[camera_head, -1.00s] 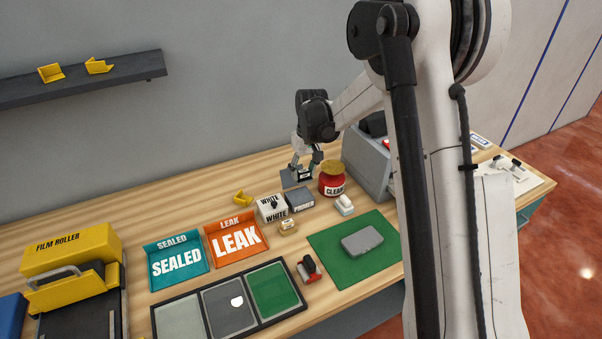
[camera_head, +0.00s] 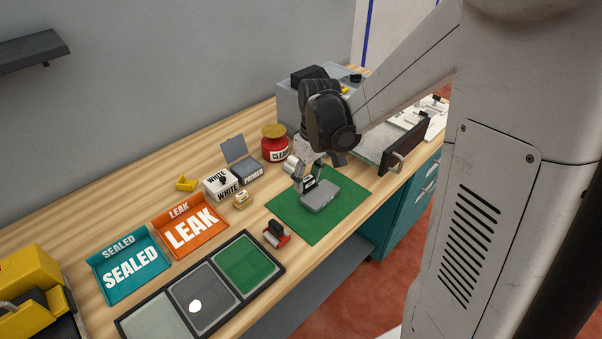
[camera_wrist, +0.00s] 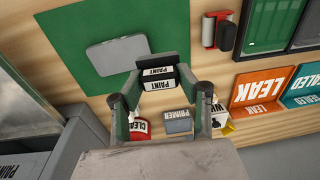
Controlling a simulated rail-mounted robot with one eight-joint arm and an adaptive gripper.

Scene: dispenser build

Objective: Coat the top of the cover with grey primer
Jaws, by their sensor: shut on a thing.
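The cover (camera_head: 320,197), a flat grey rounded block, lies on the green mat (camera_head: 283,222). The wrist view also shows the cover (camera_wrist: 112,54) on the mat (camera_wrist: 115,15). My gripper (camera_head: 308,172) is shut on a dark applicator (camera_head: 308,185) labelled PAINT, also seen in the wrist view (camera_wrist: 157,74). The applicator is at the cover's upper-left end. I cannot tell whether it touches the cover. The grey PRIMER box (camera_head: 247,174) stands with its lid (camera_head: 235,150) raised. I cannot tell any primer coat from the cover's grey.
A red CLEAN jar (camera_head: 276,150), a WHITE box (camera_head: 219,185) and a white roll (camera_head: 290,165) stand behind the mat. A small red and black tool (camera_head: 276,235) lies left of it. Orange LEAK (camera_head: 189,225) and teal SEALED trays (camera_head: 127,265) are farther left.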

